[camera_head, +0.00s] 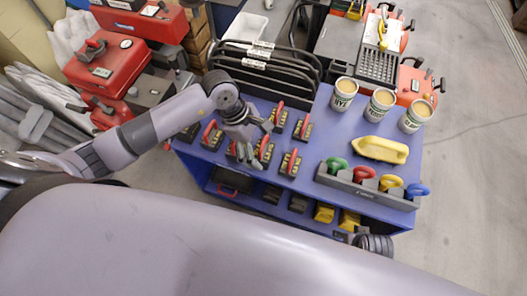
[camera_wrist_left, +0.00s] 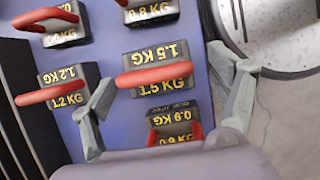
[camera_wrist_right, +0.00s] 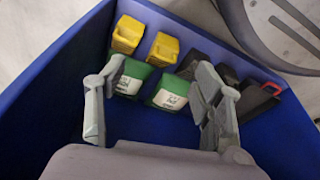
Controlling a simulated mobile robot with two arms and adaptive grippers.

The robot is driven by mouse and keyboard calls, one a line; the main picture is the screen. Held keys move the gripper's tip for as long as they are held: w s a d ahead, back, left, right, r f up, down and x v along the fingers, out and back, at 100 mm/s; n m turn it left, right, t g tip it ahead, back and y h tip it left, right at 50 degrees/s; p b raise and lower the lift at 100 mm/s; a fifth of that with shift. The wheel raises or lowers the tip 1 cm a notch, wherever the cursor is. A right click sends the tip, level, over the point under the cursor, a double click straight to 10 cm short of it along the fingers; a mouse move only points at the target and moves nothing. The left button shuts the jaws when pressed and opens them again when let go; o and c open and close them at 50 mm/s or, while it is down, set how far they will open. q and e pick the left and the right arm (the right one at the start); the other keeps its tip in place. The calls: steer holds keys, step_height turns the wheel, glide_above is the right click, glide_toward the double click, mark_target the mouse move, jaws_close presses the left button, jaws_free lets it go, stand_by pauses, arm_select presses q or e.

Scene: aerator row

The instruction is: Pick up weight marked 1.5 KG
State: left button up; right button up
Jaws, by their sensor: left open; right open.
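The weight marked 1.5 KG (camera_wrist_left: 155,53) is a dark block with gold lettering and a red handle (camera_wrist_left: 154,75). In the left wrist view it lies on the blue table top between the spread fingers of my left gripper (camera_wrist_left: 162,72), which is open and empty. I cannot tell whether the fingers touch it. In the head view my left gripper (camera_head: 256,139) is over the group of weights and partly hides them; markings there are too small to read. My right gripper (camera_wrist_right: 158,66) is open in the right wrist view, above the lower blue shelf.
Weights marked 1.2 KG (camera_wrist_left: 68,87), 0.9 KG (camera_wrist_left: 172,118) and 0.8 KG (camera_wrist_left: 150,10) lie close around. Tins (camera_head: 381,102), a yellow boat-shaped item (camera_head: 381,150) and a rack of coloured rings (camera_head: 365,187) stand to the right. Green containers (camera_wrist_right: 170,92) sit on the lower shelf.

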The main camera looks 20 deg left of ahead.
arm_select(q)
steer(key=shift+x, duration=1.4)
steer(key=shift+w, duration=0.1)
steer(key=shift+c, duration=0.3)
steer(key=c, duration=1.9)
steer(key=shift+w+r, duration=0.1)
steer(key=shift+r, duration=0.05)
